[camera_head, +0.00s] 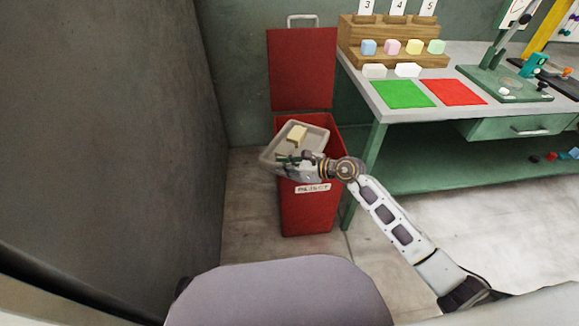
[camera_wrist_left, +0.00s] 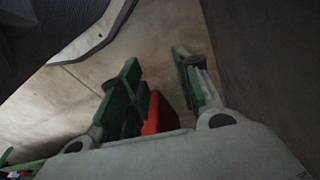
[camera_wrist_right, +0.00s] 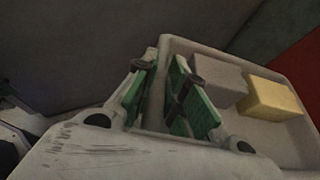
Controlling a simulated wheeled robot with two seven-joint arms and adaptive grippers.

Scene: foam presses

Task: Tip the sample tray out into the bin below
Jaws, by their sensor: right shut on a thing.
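The beige sample tray (camera_head: 321,134) is over the open red bin (camera_head: 309,212), which has a white label on its front. A pale yellow block (camera_head: 297,135) lies in the tray. The right wrist view shows this yellow block (camera_wrist_right: 272,98) beside a grey block (camera_wrist_right: 219,83) inside the tray (camera_wrist_right: 292,150). My right gripper (camera_head: 290,161) is shut on the tray's near wall, with a finger on each side. The tray looks slightly tilted. My left gripper (camera_wrist_left: 160,80) shows only in the left wrist view, with its fingers apart and nothing between them.
The bin's red lid (camera_head: 302,70) stands raised behind it. A dark wall (camera_head: 110,120) closes the left side. A green workbench (camera_head: 460,100) stands close on the right, with green and red mats, coloured blocks and a press.

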